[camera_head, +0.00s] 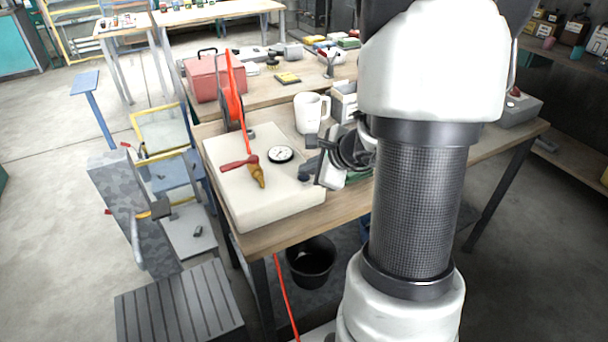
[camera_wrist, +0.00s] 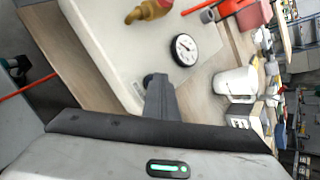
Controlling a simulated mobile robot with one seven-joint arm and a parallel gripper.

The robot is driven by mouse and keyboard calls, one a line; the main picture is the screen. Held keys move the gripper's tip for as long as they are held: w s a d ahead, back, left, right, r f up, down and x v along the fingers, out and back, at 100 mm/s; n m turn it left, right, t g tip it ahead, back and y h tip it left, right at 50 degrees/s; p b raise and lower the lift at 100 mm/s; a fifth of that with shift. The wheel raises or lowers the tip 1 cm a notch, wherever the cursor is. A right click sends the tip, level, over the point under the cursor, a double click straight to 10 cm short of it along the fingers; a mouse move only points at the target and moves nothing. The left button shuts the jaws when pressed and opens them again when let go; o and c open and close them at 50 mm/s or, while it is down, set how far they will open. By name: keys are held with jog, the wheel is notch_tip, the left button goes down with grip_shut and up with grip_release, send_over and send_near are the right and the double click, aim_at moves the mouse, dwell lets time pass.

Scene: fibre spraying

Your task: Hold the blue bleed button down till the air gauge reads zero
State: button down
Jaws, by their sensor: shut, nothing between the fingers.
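The air gauge (camera_head: 280,154) is a round white dial with a black rim on top of a cream box (camera_head: 240,203). It also shows in the wrist view (camera_wrist: 185,49); its reading is too small to make out. The bleed button (camera_head: 305,178) is a small dark blue knob on the box beside the gauge; its dark edge shows in the wrist view (camera_wrist: 148,79). My gripper (camera_wrist: 157,80) is shut and empty, its fingertips at the button and partly covering it. I cannot tell whether they touch it or how far it is pressed.
A brass valve (camera_head: 258,175) with a red lever (camera_head: 236,164) stands left of the gauge. An orange hose (camera_head: 233,90) rises behind the box. A red toolbox (camera_head: 213,78) stands farther back. A black bucket (camera_head: 311,262) is below the bench.

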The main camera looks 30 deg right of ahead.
aim_at(307, 180)
jog(key=shift+r+p, duration=0.6)
jog(key=shift+r, duration=0.25)
jog(key=shift+r+p, duration=1.9)
jog(key=shift+r, duration=0.6)
